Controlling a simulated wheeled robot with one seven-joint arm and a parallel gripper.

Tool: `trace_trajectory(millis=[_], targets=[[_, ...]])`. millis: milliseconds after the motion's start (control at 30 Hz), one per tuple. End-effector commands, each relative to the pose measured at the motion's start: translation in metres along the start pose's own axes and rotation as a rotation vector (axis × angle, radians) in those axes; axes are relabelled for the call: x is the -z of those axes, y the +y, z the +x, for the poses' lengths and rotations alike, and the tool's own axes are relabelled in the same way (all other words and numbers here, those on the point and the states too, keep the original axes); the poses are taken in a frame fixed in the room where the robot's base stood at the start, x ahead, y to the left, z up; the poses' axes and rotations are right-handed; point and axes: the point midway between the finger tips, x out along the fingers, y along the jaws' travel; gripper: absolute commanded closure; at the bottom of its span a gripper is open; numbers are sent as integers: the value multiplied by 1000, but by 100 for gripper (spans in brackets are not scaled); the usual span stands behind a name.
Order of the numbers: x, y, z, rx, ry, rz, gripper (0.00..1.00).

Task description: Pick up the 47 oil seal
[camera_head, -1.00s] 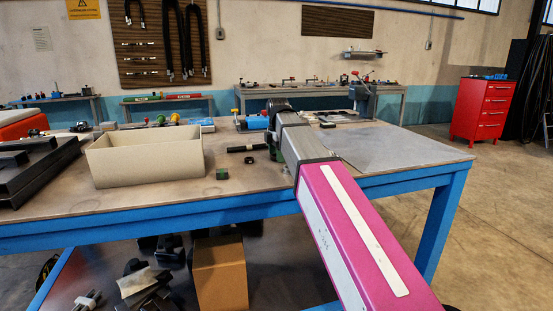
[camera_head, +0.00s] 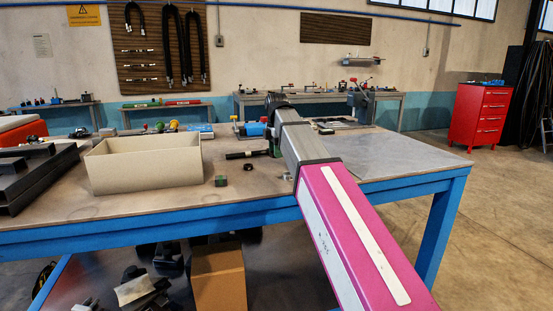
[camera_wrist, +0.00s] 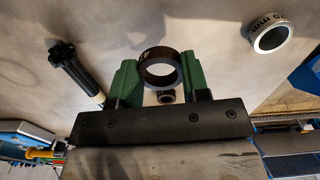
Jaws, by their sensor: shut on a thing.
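In the wrist view, the seal, a black ring (camera_wrist: 142,68), sits between the two green fingertips of my gripper (camera_wrist: 160,78). The gripper is shut on it, one finger at each side. Light marking shows on the ring's upper left, too small to read surely. The tabletop shows through its hole. In the head view my gripper (camera_head: 274,146) is mostly hidden behind my own arm, and the held ring cannot be seen there.
A silver ring with lettering (camera_wrist: 255,28) lies at upper right in the wrist view. A black tool (camera_wrist: 75,72) lies left. The bench's right side is clear.

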Motion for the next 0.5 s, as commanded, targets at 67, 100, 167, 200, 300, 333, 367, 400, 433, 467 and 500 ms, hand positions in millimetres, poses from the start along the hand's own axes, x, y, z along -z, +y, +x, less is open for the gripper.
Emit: trace_trajectory(millis=[67, 100, 167, 200, 300, 333, 367, 400, 433, 467, 500], targets=[[14, -3, -10, -1, 0, -4, 80], [21, -5, -14, -1, 0, -4, 80], [31, -8, -20, -1, 0, -3, 80], [39, -10, -25, -2, 0, -4, 80], [56, -14, -36, -1, 0, -3, 80], [61, -15, -38, -1, 0, -4, 80], [65, -16, -41, -1, 0, -4, 80], [71, -18, -45, -1, 0, -2, 80], [75, -18, -48, -1, 0, -2, 80], [80, -20, -51, -1, 0, -2, 80], [85, -21, -54, 0, 0, -3, 80]])
